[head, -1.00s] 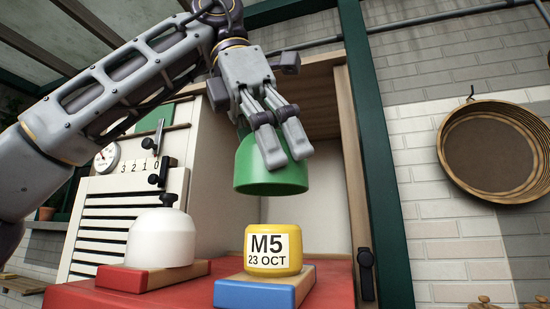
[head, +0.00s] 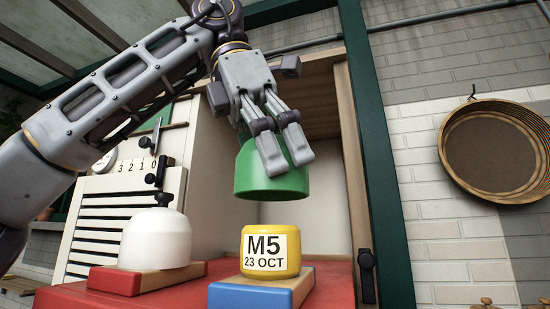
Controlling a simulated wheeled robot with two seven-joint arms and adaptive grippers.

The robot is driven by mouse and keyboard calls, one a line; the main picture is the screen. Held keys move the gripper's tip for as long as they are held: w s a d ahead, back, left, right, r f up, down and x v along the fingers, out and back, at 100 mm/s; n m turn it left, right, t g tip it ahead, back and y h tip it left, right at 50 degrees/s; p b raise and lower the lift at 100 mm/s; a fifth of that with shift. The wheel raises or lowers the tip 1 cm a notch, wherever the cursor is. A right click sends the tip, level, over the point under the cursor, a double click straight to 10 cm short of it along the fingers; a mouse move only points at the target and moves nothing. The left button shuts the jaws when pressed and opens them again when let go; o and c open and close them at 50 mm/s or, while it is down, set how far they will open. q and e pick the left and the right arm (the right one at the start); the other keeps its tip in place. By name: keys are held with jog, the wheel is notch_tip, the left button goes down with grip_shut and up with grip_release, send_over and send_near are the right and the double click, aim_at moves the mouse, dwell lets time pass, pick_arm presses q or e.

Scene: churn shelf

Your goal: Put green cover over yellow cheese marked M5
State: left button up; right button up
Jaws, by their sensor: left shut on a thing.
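The yellow cheese (head: 270,252) carries a white label reading M5, 23 OCT. It sits upright on a blue block (head: 262,288) with a wooden top. My left gripper (head: 284,158) is shut on the green cover (head: 262,183) and holds it above the cheese, open side down. The cover's lower rim is apart from the cheese top, with a gap between them. The cover's knob is hidden by the fingers. My right gripper is not in view.
A white cover (head: 157,238) with a black knob stands on a red block (head: 128,280) at the left. Both blocks rest on a red surface (head: 190,297). A wooden-framed cabinet is behind. A round basket (head: 494,151) hangs on the right wall.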

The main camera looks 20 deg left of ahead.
aim_at(274, 233)
pick_arm(q)
jog(key=shift+f, duration=3.5)
jog(key=shift+f+b, duration=0.4)
jog(key=shift+f, duration=0.25)
jog(key=o, duration=1.1)
jog(key=shift+r, duration=0.15)
